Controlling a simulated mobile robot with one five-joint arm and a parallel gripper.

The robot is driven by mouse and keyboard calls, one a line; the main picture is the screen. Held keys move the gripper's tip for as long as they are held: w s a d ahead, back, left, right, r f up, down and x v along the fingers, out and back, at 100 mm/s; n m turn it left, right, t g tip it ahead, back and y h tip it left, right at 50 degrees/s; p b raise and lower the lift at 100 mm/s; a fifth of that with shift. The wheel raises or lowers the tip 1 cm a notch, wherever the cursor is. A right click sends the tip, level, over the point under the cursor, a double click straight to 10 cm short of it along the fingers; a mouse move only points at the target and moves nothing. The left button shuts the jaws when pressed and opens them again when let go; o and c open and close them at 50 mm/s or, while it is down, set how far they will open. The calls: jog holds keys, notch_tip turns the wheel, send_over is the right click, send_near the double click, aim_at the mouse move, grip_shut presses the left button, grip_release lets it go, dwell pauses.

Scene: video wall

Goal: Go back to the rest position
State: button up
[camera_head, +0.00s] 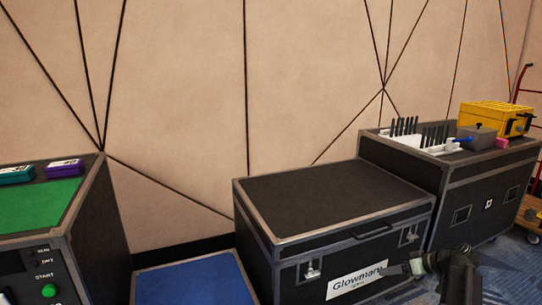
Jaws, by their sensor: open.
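My gripper (400,269) is at the lower right of the view, in front of the black flight case (335,200) labelled "Glowman". Its fingers point left and overlap the right end of the white label (352,282). It is open, and nothing shows between the fingers. The lower part of my arm is cut off by the bottom edge.
A taller case (462,180) at right bears a white rack (408,141), a grey box (478,137) and a yellow box (493,119). At left stands a cabinet with a green top (40,205). A blue surface (190,283) lies between.

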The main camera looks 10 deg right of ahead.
jog(key=s+a+r+m+g+h+p, duration=0.1)
jog(key=s+a+g+h+p, duration=0.2)
jog(key=a, duration=0.9)
jog(key=s+a+r+g+p, duration=0.2)
jog(key=s+a+p, duration=0.15)
jog(key=a, duration=0.85)
jog(key=s+a+r+m+g+h+p, duration=0.1)
jog(key=s+a+g+h+p, duration=0.2)
jog(key=a, duration=0.9)
notch_tip(320, 180, up, 38)
jog(key=w+p, duration=0.1)
jog(key=p, duration=3.8)
jog(key=shift+a+f+y, duration=0.25)
jog(key=shift+y, duration=0.15)
jog(key=shift+w, duration=0.15)
